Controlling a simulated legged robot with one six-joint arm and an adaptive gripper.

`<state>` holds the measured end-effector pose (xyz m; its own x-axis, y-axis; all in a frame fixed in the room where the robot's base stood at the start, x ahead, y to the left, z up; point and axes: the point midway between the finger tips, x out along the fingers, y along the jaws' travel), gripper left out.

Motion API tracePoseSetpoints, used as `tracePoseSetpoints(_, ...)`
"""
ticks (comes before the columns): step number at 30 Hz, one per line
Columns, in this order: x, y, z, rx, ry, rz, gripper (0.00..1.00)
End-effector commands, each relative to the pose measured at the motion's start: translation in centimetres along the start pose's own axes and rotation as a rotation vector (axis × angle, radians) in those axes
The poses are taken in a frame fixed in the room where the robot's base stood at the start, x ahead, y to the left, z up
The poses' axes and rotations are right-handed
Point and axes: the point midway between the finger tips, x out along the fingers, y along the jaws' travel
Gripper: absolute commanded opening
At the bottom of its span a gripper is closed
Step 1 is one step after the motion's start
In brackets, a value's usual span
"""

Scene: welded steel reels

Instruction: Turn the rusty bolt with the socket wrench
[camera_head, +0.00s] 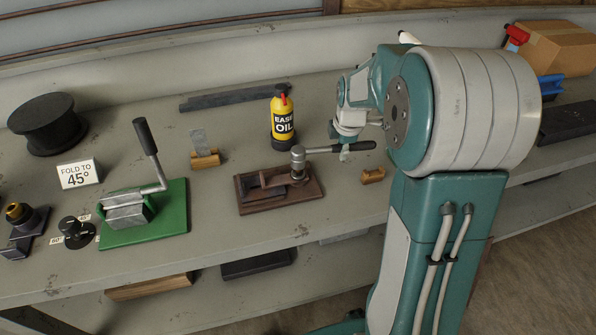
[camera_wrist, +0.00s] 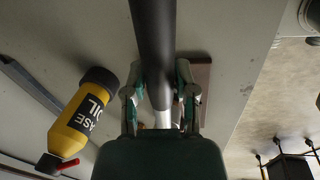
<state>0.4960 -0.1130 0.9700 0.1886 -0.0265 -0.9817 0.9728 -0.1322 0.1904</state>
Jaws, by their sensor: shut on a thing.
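The socket wrench (camera_head: 324,149) has a black handle and a metal head standing upright over the brown fixture (camera_head: 250,208). The rusty bolt cannot be made out; the wrench head appears to cover its place. My gripper (camera_head: 345,153) is at the handle, to the right of the head. In the wrist view, the black handle (camera_wrist: 153,45) runs between the two fingers of my gripper (camera_wrist: 158,88), which is shut on it. The brown fixture (camera_wrist: 203,80) shows partly behind the right finger.
A yellow oil bottle (camera_head: 283,122) stands close behind the fixture. A small wooden block (camera_head: 373,175) lies to its right. A green-based lever device (camera_head: 140,225) and a "FOLD TO 45°" sign (camera_head: 79,174) are at left. The bench front edge is near.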

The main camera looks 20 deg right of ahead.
Motion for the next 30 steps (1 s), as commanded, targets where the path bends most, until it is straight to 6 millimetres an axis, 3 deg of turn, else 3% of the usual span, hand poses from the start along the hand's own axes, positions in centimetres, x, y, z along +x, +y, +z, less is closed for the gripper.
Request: tracePoseSetpoints(30,-5.2,1.0,0.0,0.0,0.0,0.002,0.0)
